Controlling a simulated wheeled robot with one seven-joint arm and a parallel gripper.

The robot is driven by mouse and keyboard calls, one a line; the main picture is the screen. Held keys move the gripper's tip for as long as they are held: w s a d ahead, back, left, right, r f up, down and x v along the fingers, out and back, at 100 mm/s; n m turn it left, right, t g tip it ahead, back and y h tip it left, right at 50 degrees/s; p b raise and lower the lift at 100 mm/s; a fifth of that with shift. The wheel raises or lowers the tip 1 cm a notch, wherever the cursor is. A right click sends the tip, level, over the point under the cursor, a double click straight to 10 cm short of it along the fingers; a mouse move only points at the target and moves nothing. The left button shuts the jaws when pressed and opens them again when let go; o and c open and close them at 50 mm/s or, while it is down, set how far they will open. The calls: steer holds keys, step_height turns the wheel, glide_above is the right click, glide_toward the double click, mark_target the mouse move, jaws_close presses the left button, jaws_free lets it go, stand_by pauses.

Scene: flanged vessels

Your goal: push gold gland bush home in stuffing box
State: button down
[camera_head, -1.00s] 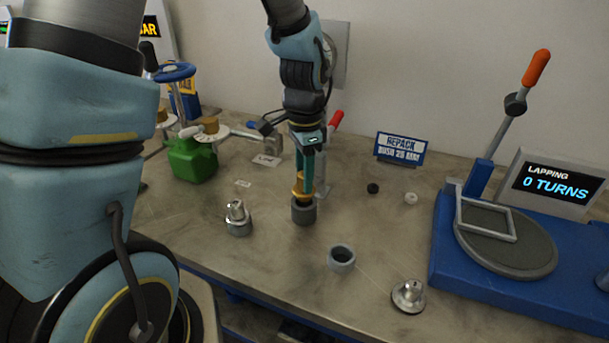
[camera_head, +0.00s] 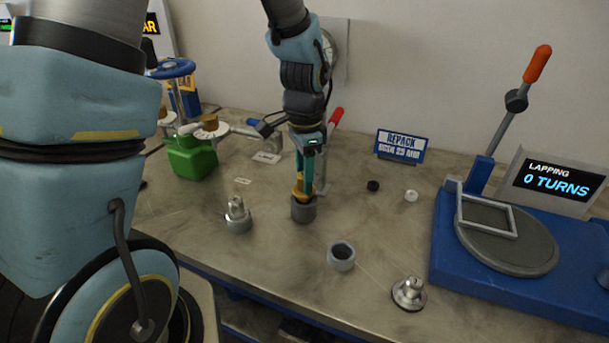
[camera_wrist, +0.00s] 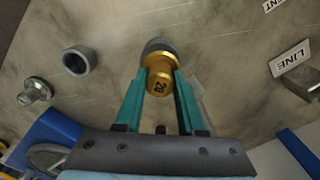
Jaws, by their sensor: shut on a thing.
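The gold gland bush (camera_wrist: 159,76), marked B2, is held between the two teal fingers of my gripper (camera_wrist: 160,88) in the wrist view. In the head view the bush (camera_head: 299,190) shows just above the dark grey stuffing box (camera_head: 303,211), which stands on the bench. My gripper (camera_head: 304,172) points straight down over the box. The bush's lower end sits at or inside the box mouth; how deep is hidden. The box rim (camera_wrist: 158,45) shows behind the bush in the wrist view.
A metal fitting (camera_head: 237,217) stands left of the box. An empty grey ring (camera_head: 341,256) and a flanged plug (camera_head: 409,293) lie to the right. A blue lapping station (camera_head: 440,235) fills the right side. A green container (camera_head: 191,158) is at the left. A red-handled lever (camera_head: 336,117) is close behind.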

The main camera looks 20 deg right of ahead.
steer(key=shift+f+b, duration=0.5)
steer(key=shift+f, duration=0.4)
steer(key=shift+c, duration=2.2)
jaws_free()
step_height(320, 180, up, 11)
steer(key=shift+f+b, duration=0.1)
steer(key=shift+b, duration=0.85)
steer(key=a+f+n, duration=0.2)
steer(key=a+n, duration=0.6)
steer(key=a, duration=0.4)
steer(key=w+a+f+n+t, duration=0.1)
steer(key=a+f+n, duration=0.2)
steer(key=a+n, duration=0.5)
steer(key=a, duration=0.5)
steer(key=shift+a+f+n+t, duration=0.2)
steer(key=shift+a+n+t, duration=0.05)
steer(key=shift+n+t, duration=0.05)
